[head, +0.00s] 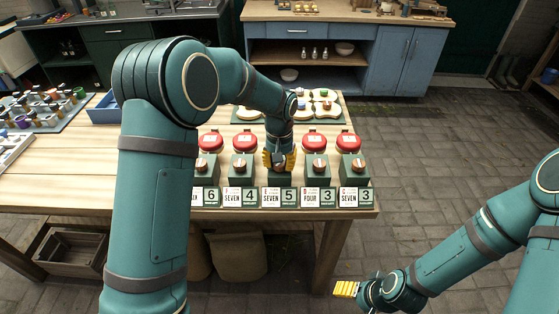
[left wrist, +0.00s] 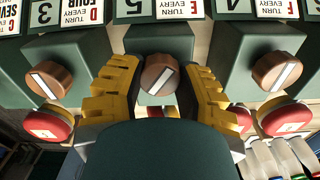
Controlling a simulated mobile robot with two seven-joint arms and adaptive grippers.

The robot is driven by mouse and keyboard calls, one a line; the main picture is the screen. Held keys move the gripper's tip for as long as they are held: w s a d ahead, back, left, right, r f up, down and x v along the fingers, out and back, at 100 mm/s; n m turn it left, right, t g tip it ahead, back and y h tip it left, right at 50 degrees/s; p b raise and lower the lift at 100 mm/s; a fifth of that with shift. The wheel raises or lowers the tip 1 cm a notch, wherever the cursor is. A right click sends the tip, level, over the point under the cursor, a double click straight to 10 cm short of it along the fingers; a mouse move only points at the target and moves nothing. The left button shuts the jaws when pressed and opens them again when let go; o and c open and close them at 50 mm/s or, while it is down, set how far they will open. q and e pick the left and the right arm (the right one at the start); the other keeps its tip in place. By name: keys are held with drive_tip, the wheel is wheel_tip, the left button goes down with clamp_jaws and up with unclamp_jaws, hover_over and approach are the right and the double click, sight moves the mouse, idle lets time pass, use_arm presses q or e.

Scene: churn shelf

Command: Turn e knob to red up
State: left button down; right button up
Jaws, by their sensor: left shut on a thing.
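The e knob (left wrist: 160,75) is a copper-coloured round knob with a white bar on its face, slanting from lower left to upper right in the left wrist view. It sits on a dark green box (left wrist: 165,40) beside the card (left wrist: 180,10) marked E, upside down in this view. My left gripper (head: 280,160) is shut on this knob, its yellow fingers on either side. In the head view the fingers hide most of the knob. No red mark shows on the knob face. My right gripper (head: 345,288) hangs low, away from the table; its jaw gap is unclear.
Neighbouring knobs (head: 244,165) and (head: 319,165) stand close on both sides, each with a red-topped round piece (head: 314,141) behind. Number plates and cards line the table's front edge (head: 370,212). A blue tray (head: 103,110) lies left.

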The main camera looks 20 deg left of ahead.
use_arm(q)
drive_tip(key=n+p, duration=0.1)
drive_tip(key=n, duration=0.5)
drive_tip(key=shift+n+p, duration=0.4)
idle(0.4)
drive_tip(key=c, duration=0.5)
unclamp_jaws()
wheel_tip(320, 180, up, 12)
drive_tip(key=shift+s, duration=0.1)
idle(0.3)
